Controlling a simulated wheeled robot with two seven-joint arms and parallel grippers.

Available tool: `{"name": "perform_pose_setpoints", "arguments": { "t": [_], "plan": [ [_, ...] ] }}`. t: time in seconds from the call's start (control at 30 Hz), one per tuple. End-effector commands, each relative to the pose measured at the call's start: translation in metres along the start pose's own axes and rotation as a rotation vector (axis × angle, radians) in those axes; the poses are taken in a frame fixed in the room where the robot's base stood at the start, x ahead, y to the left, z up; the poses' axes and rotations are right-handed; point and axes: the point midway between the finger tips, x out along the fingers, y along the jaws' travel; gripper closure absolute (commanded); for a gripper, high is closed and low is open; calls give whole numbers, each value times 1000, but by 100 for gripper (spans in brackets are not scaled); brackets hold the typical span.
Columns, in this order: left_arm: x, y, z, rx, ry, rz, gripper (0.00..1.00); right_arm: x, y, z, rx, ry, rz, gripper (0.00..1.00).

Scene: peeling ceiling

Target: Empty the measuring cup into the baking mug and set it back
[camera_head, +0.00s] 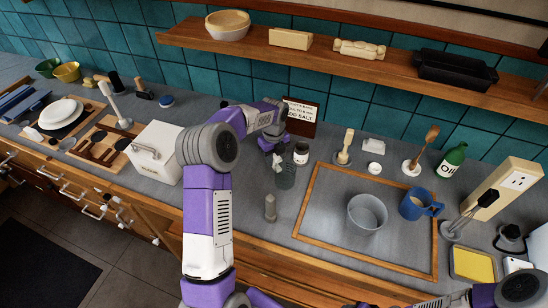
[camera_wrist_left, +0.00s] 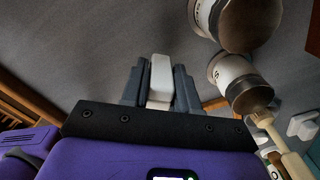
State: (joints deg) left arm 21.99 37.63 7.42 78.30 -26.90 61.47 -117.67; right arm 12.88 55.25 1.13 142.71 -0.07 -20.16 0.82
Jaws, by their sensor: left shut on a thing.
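My left gripper (camera_head: 279,163) reaches down at the back of the counter, left of the board. In the left wrist view its fingers (camera_wrist_left: 160,85) are shut on a small pale piece (camera_wrist_left: 160,78). In the head view a dark, see-through cup, apparently the measuring cup (camera_head: 286,179), is right at the fingertips. Its contents cannot be made out. The blue mug (camera_head: 415,206), apparently the baking mug, stands upright at the right of the framed board, handle to the right, well apart from my left gripper. My right gripper is not in view.
A labelled jar (camera_head: 301,155) stands close to my left gripper. A grey shaker (camera_head: 270,208) is in front. A clear bowl (camera_head: 366,216) sits on the wood-framed board (camera_head: 325,205). A brush (camera_head: 344,150) and green bottle (camera_head: 453,160) stand behind. The board's left part is free.

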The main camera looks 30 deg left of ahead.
Motion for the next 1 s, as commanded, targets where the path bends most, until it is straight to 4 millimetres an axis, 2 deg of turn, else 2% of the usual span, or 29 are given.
{"name": "perform_pose_setpoints", "arguments": {
  "t": [0.7,0.73,0.9,1.0],
  "plan": [
    [12,0,0,0,0,0,100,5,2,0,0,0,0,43],
    [12,0,0,0,0,0,69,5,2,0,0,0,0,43],
    [12,0,0,0,0,0,43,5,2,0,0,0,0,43],
    [12,0,0,0,0,0,41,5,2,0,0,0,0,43]
  ]
}}
